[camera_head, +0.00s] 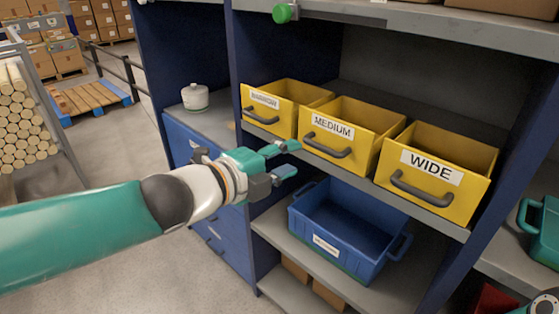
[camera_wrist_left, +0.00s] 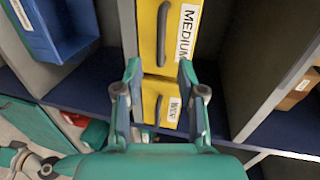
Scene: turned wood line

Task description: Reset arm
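My left gripper (camera_head: 290,159) is open and empty in front of the yellow bins, its fingers spread apart. In the left wrist view its two fingers (camera_wrist_left: 158,75) stand on either side of the picture's middle, with yellow bin fronts showing between and beyond them. No bin is held. Part of my right arm (camera_head: 545,302) shows at the bottom right corner of the head view. It also shows at the lower left of the left wrist view (camera_wrist_left: 42,165). Its gripper is not clear enough to judge.
Yellow bins marked NARROW (camera_head: 262,117), MEDIUM (camera_head: 361,142) and WIDE (camera_head: 456,188) stand on a shelf. A blue bin (camera_head: 326,247) sits on the shelf below. A white jar (camera_head: 195,97) stands left on a counter. A green bin (camera_head: 546,225) is at right.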

